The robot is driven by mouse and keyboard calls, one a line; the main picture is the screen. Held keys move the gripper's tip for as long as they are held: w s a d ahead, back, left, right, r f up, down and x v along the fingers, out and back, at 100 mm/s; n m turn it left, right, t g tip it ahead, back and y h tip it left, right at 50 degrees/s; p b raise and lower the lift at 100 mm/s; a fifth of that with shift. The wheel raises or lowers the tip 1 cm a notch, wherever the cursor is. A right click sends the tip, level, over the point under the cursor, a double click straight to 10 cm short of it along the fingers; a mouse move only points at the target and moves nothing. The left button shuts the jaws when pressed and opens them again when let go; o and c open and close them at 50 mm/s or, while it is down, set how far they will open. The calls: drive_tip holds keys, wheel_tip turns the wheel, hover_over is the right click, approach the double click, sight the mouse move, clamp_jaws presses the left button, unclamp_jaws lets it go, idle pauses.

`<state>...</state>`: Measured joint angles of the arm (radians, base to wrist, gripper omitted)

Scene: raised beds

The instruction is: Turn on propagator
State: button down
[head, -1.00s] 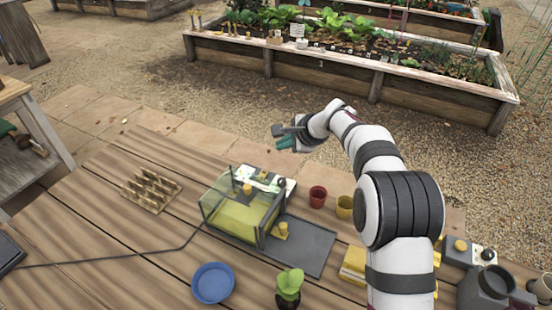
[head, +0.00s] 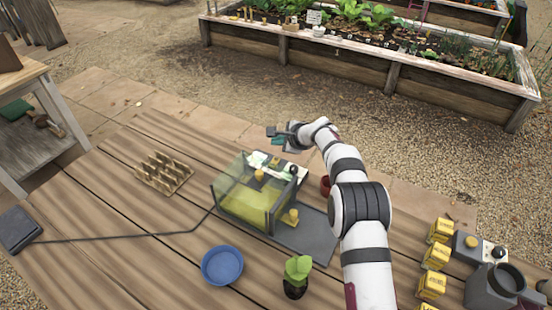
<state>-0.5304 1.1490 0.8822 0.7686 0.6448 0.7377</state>
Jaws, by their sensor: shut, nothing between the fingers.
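The propagator (head: 236,205) is a clear-sided box with yellow-green contents, left of my arm on the wooden table. It sits at the left of a dark grey mat or base (head: 308,238). A small yellow part (head: 290,217) is at its right front. A black round knob-like part (head: 293,170) shows at its back right corner; I cannot tell whether it is a control. A dark cable (head: 130,237) runs left from the propagator to a flat dark box (head: 19,230). My gripper (head: 278,136) is shut and empty, beyond the propagator's back side and apart from it.
A wooden peg rack (head: 163,173) stands left, a blue dish (head: 222,265) and potted plant (head: 297,275) in front. A red pot (head: 325,186) is partly behind my arm. Yellow packets (head: 436,257) and a grey device with knobs (head: 479,247) stand right.

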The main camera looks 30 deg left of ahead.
sight(278, 161)
drive_tip(key=shift+w+f, duration=0.2)
drive_tip(key=shift+f, duration=1.15)
drive_tip(key=shift+w+f, duration=0.15)
drive_tip(key=shift+f, duration=1.15)
drive_tip(key=shift+f, duration=0.4)
drive_tip(key=shift+w+f, duration=0.1)
drive_tip(key=shift+f, duration=0.2)
idle(0.3)
drive_tip(key=shift+r, duration=0.75)
drive_tip(key=shift+s+r, duration=0.25)
drive_tip(key=shift+r, duration=1)
drive_tip(key=shift+s+r, duration=0.2)
drive_tip(key=shift+r, duration=1.05)
